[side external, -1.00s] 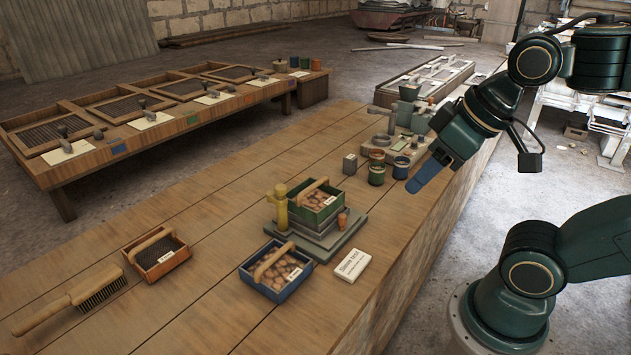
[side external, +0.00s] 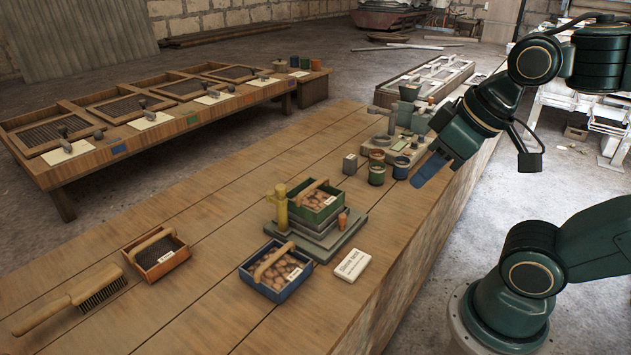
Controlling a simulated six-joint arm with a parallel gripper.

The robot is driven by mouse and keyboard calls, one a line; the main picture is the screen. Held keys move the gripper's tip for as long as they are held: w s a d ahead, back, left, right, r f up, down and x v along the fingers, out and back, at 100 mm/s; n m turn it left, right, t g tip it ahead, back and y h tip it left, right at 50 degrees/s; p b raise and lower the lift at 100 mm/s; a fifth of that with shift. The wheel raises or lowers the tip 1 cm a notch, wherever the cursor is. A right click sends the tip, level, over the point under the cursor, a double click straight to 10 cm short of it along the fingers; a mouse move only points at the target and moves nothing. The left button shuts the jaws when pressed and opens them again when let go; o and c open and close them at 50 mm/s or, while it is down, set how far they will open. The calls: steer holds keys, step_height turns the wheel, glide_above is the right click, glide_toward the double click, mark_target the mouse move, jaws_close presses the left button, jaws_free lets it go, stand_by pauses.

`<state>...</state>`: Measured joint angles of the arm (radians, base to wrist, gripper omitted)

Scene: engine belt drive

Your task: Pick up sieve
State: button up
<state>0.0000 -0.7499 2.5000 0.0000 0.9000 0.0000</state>
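Three small handled boxes that look like sieves are on the bench. A green one (side external: 323,213) with brown lumps sits on a grey stepped stand (side external: 345,232). A blue one (side external: 262,285), also holding brown lumps, is in front of it. An orange-red one (side external: 158,268) with a dark bottom is at left. A white card (side external: 352,264) beside the stand seems to read "Sieve nest". My gripper (side external: 430,169) shows as a flat blue finger above the bench's right edge, well away from the boxes. Its opening cannot be made out.
Blue, green and red cups (side external: 401,167) and a small grey block (side external: 350,163) stand near my gripper, with a grey device (side external: 409,108) behind. A yellow post (side external: 281,208) rises beside the green box. A brush (side external: 75,297) lies at left. The bench middle is mostly clear.

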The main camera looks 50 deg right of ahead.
steer(key=n+g, duration=0.6)
steer(key=n, duration=1.2)
glide_above(331, 202)
step_height(331, 202, down, 14)
steer(key=shift+d+f, duration=0.1)
steer(key=shift+f, duration=4.3)
steer(key=shift+f, duration=0.1)
steer(key=shift+f, duration=2.5)
